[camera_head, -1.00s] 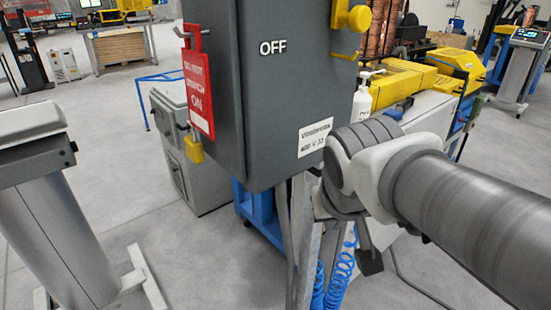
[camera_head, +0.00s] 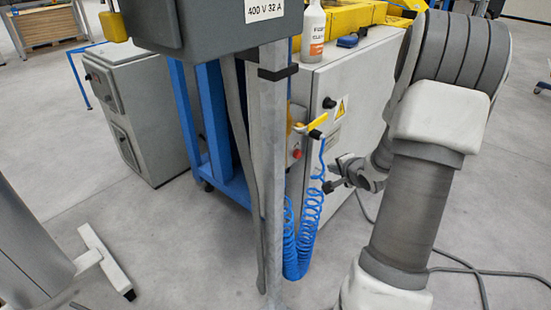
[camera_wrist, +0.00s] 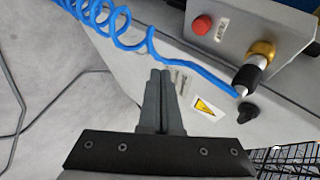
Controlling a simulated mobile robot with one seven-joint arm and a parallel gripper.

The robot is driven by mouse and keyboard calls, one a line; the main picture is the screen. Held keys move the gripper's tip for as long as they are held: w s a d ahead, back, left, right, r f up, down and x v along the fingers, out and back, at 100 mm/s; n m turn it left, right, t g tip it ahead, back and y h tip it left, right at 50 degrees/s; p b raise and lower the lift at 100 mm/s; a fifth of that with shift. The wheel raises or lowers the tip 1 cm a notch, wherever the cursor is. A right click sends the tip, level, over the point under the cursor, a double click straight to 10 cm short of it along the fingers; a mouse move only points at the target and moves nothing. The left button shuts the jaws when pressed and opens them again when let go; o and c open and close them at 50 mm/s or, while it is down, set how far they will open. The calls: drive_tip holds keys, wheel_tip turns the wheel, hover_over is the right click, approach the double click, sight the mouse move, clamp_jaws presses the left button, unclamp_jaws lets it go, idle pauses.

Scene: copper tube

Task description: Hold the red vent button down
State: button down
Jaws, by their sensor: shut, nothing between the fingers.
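The red vent button (camera_head: 296,154) shows in the head view on a small grey box beside the white cabinet, partly behind the grey post. In the wrist view the red button (camera_wrist: 202,25) sits at the upper right on the grey box (camera_wrist: 237,32), left of a brass fitting (camera_wrist: 262,51). My gripper (camera_wrist: 161,72) is shut and empty, its fingertips below and left of the button and apart from it. In the head view my gripper (camera_head: 329,187) is right of and below the button, near the blue coiled hose (camera_head: 308,220).
The blue coiled hose (camera_wrist: 100,14) hangs close to my fingers. The white cabinet (camera_head: 350,75) has a black knob and warning label. Cables lie on the floor.

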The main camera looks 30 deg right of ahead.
sight(298, 154)
drive_tip(key=shift+d+f+m+t, duration=0.2)
drive_tip(key=shift+f+m+t, duration=0.1)
drive_tip(key=shift+f+m, duration=0.45)
drive_tip(key=shift+f, duration=0.1)
drive_tip(key=w+a+b, duration=0.3)
drive_tip(key=w+b, duration=0.1)
drive_tip(key=w, duration=0.4)
drive_tip(key=shift+a, duration=0.25)
drive_tip(key=shift+w, duration=0.15)
idle(1.5)
drive_tip(key=shift+w+a, duration=0.1)
drive_tip(key=shift+w, duration=0.2)
